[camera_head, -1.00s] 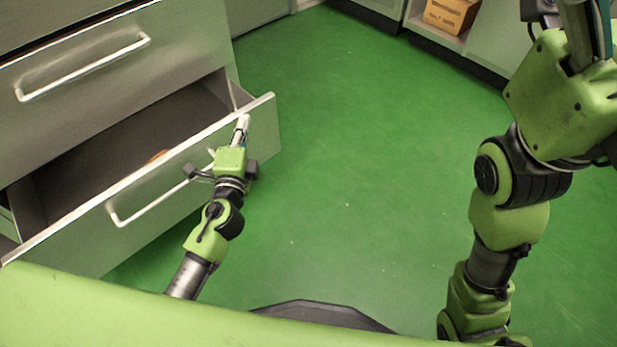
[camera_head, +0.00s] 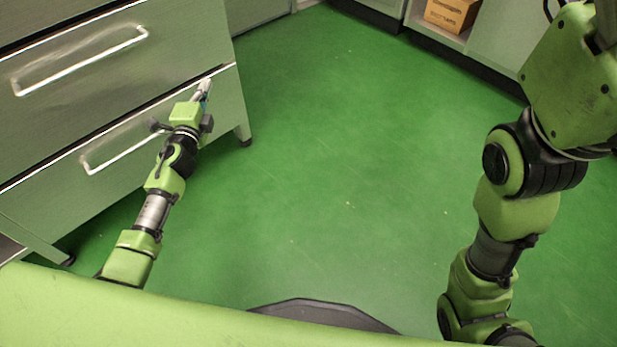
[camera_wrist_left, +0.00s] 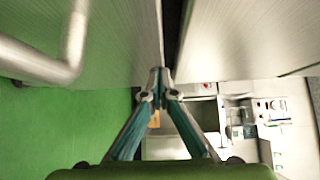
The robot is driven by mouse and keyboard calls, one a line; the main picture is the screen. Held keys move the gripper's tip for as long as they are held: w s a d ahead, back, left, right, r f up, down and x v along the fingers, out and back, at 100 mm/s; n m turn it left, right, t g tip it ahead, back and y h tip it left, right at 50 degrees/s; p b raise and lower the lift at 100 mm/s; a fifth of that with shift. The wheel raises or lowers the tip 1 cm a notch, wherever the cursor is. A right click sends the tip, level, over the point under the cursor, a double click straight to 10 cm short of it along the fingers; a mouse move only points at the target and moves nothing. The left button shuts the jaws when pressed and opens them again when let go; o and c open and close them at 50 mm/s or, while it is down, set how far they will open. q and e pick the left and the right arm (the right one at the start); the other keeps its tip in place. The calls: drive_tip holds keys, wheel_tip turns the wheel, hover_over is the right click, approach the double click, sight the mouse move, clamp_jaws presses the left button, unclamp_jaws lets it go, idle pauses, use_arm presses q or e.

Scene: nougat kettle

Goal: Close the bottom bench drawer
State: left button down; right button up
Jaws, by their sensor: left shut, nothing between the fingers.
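The bottom bench drawer (camera_head: 60,205) is at the left in the head view, its metal front nearly flush with the bench and a thin dark gap along its top edge. Its bar handle (camera_head: 125,152) is on the front. My left gripper (camera_head: 205,86) is shut and empty, with its fingertips at the top edge of the drawer front near its right end. In the left wrist view the shut fingertips (camera_wrist_left: 158,72) are at the dark gap between two metal panels. The drawer's inside is hidden. My right arm shows at the right, but its gripper is out of frame.
The drawer above, with its own bar handle (camera_head: 80,62), is shut. The green floor (camera_head: 320,170) to the right of the bench is clear. A cardboard box (camera_head: 452,13) sits on a low shelf at the back.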

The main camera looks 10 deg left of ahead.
use_arm(q)
drive_tip(key=shift+w+a+r, duration=0.15)
drive_tip(key=shift+a+r, duration=0.15)
drive_tip(key=shift+a, duration=0.2)
drive_tip(key=s+d, duration=0.2)
drive_tip(key=s, duration=1)
drive_tip(key=shift+d+f, duration=0.25)
